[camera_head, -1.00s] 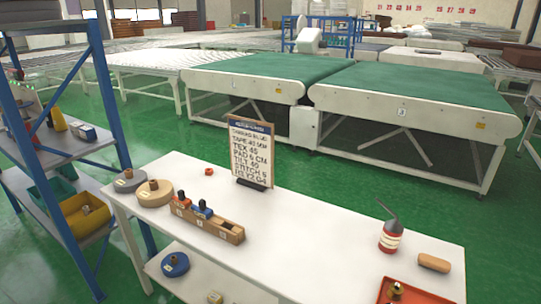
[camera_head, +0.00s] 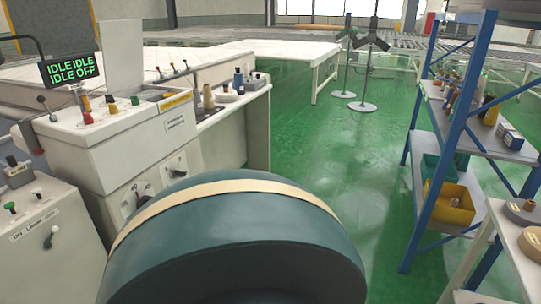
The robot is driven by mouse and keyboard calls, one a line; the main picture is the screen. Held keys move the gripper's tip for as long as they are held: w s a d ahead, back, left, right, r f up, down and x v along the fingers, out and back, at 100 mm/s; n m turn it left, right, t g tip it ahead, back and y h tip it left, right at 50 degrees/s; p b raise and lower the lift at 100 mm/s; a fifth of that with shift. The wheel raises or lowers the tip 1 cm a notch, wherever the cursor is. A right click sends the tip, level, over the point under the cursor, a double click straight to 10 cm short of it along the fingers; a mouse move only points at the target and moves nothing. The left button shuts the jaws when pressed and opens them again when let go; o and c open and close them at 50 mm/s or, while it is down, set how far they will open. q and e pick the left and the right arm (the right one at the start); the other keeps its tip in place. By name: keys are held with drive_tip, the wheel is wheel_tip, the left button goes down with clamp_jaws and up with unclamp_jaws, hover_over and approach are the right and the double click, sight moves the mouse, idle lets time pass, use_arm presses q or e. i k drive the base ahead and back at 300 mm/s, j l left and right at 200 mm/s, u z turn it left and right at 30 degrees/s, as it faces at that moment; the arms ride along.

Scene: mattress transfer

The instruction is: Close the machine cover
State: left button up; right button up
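A white machine (camera_head: 120,140) stands at the left with levers and coloured knobs on top. A black display (camera_head: 70,69) above it reads IDLE IDLE IDLE OFF in green. A pale flat panel (camera_head: 166,45) stands upright at the machine's back; I cannot tell for sure whether it is the cover. An open-looking recess with a yellow-labelled front edge (camera_head: 175,100) lies below the panel. Neither of my grippers is in view.
A large dark green rounded body with a cream band (camera_head: 235,245) fills the front middle and hides the floor there. A blue shelf rack (camera_head: 462,130) stands at the right, beside a white table (camera_head: 500,235). Two black-topped stands (camera_head: 362,106) are farther back. Green floor between is clear.

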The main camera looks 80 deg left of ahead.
sight(122, 43)
drive_tip(key=u, duration=3.45)
drive_tip(key=i+l+z, duration=0.1)
drive_tip(key=z, duration=1.05)
drive_tip(key=i, duration=3.15)
drive_tip(key=i+l+u, duration=0.1)
drive_tip(key=i, duration=0.4)
drive_tip(key=i+l, duration=0.15)
drive_tip(key=i, duration=0.35)
drive_tip(key=i+l+u, duration=0.15)
drive_tip(key=i, duration=0.3)
drive_tip(key=u, duration=1.7)
drive_tip(key=i+l, duration=0.05)
drive_tip(key=l, duration=0.05)
